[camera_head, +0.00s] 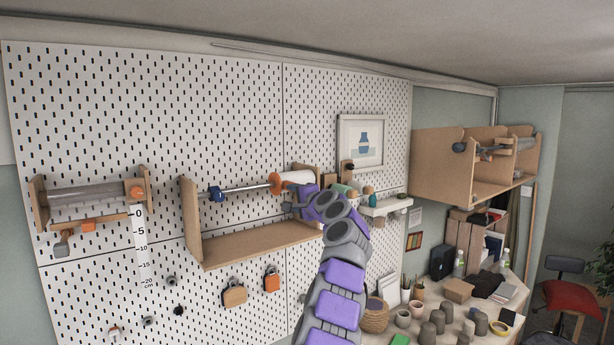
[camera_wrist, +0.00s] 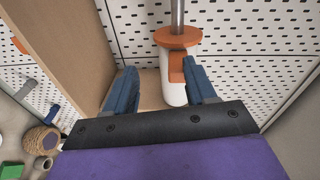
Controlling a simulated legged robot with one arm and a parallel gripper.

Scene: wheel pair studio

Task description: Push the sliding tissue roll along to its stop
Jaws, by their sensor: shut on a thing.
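The white tissue roll (camera_head: 297,178) sits on a metal rod (camera_head: 232,188) in a wooden wall holder (camera_head: 262,243), near the holder's right end. An orange disc (camera_head: 275,184) is at the roll's left end. In the wrist view the white roll (camera_wrist: 171,88) shows below the orange disc (camera_wrist: 178,38) and has an orange tab (camera_wrist: 176,68). My gripper (camera_head: 304,198) is at the roll, with its blue fingers (camera_wrist: 162,84) either side of it. The right finger is against the tab; a gap shows beside the left finger. The roll's lower part is hidden by my gripper.
A wooden side panel (camera_wrist: 62,45) stands close left of my fingers in the wrist view. A small white shelf (camera_head: 385,207) is to the right. Another wall holder (camera_head: 40,205) hangs at far left.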

